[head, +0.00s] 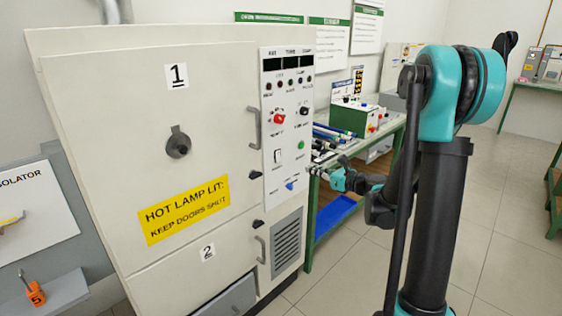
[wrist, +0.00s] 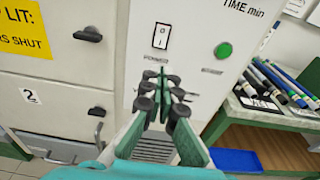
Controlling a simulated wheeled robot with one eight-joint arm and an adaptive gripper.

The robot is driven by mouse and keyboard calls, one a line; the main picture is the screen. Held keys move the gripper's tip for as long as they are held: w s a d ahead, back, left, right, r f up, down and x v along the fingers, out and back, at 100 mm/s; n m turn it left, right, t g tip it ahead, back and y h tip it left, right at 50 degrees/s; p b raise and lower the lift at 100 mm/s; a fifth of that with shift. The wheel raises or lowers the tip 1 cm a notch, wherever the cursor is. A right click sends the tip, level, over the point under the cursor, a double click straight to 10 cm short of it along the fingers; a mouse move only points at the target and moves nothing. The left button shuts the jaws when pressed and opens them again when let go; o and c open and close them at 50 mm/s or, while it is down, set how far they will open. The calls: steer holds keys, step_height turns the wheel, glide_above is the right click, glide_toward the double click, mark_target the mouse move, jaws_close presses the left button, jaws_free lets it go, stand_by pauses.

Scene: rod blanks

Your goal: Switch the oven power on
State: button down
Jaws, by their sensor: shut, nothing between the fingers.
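The oven (head: 120,110) is a large pale cabinet with doors marked 1 and 2, both shut. Its control panel (head: 294,95) is on the right of the front. The power switch, a white rocker in a dark frame (head: 278,156), sits low on the panel; it also shows at the top of the wrist view (wrist: 161,36). I cannot tell its position for sure. A green button (wrist: 224,50) is to its right. My gripper (head: 315,171) is shut and empty, in front of the panel's lower part. In the wrist view its fingertips (wrist: 162,78) appear just below the switch label; contact is unclear.
A red knob (head: 279,118) and a blue knob (head: 290,185) are on the panel. Door handles (head: 254,128) stick out to its left. A green bench (head: 385,135) with rods and a green box stands to the right. A blue tray (head: 335,216) is under it.

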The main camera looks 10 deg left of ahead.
mark_target(279, 161)
steer(key=x, duration=1.4)
steer(key=shift+a, duration=0.1)
steer(key=shift+w+a+f, duration=0.1)
steer(key=shift+w+a, duration=0.05)
steer(key=shift+a, duration=0.05)
stand_by(0.4)
steer(key=shift+d, duration=0.3)
steer(key=s+d+f, duration=0.1)
steer(key=s+d, duration=0.7)
steer(key=d, duration=0.2)
steer(key=shift+s+d+f, duration=0.2)
steer(key=shift+s+f, duration=0.1)
steer(key=shift+f, duration=0.05)
